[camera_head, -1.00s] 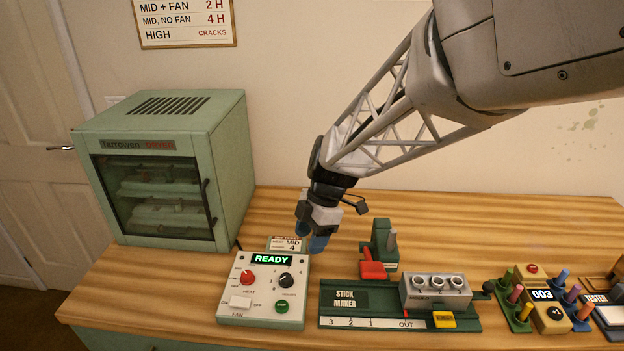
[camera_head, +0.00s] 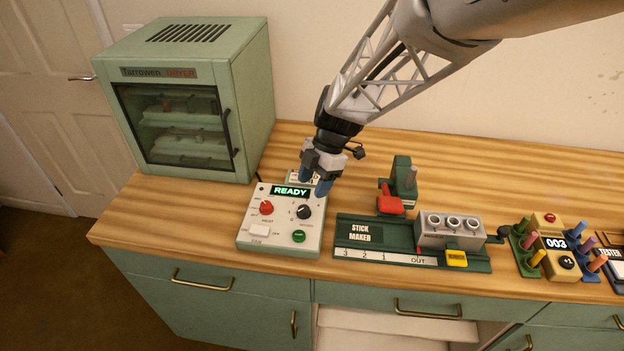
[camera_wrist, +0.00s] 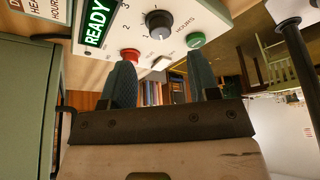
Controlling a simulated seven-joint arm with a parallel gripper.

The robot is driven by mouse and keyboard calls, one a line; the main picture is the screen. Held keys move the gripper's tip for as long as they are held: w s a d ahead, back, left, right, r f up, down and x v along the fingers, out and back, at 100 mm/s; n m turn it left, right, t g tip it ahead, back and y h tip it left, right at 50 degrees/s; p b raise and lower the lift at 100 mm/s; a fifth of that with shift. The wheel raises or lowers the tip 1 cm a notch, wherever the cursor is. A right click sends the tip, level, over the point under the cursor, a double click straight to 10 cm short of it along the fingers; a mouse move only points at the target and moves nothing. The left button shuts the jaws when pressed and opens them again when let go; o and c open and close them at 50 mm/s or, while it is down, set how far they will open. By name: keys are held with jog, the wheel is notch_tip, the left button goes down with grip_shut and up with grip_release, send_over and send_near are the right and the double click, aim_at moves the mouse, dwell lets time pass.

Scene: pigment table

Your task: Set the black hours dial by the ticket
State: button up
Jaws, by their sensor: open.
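The black hours dial (camera_head: 303,212) sits at the right of the pale control box (camera_head: 282,247), below the lit READY display (camera_head: 291,191). In the wrist view the black dial (camera_wrist: 158,23) lies just beyond the fingertips, above the gap between them. My gripper (camera_head: 316,186) is open and empty, over the back right of the box, apart from the dial. The ticket (camera_head: 299,175) behind the box is mostly hidden by my gripper. In the wrist view only a strip of the ticket (camera_wrist: 42,10) shows, too cropped to read fully.
The green dryer (camera_head: 185,100) stands behind left. The stick maker (camera_head: 360,233) is close on the right.

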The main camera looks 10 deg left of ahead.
aim_at(304, 208)
jog(key=shift+x, duration=3.35)
jog(key=shift+c, duration=0.3)
jog(key=c, duration=0.9)
jog(key=shift+o, duration=0.2)
